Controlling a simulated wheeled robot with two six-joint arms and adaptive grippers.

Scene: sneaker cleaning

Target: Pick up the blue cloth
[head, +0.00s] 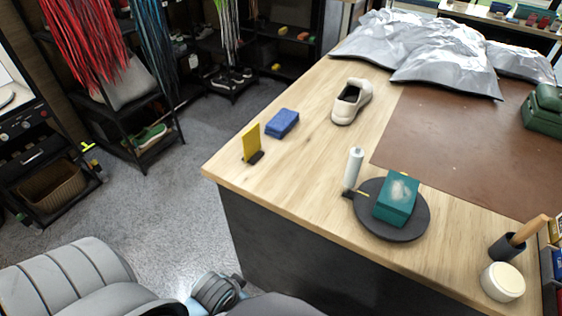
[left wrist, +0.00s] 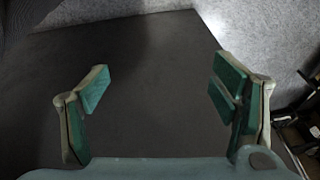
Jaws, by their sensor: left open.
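The blue cloth (head: 282,123) lies folded as a small thick block on the wooden table (head: 310,185), near its left edge. My left gripper (left wrist: 165,95) is open and empty in the left wrist view, with its green-padded fingers wide apart. It faces a dark flat surface, which looks like the table's side, and grey floor. In the head view only grey parts of my arm show at the bottom left, low beside the table and well away from the cloth; the fingers are not visible there. My right gripper is not in view.
A yellow upright card (head: 250,143) stands close to the cloth. A white sneaker (head: 351,101), a white bottle (head: 353,168) and a teal box (head: 396,199) on a black disc (head: 367,226) stand to the right. Grey crumpled sheets (head: 420,45) lie at the back.

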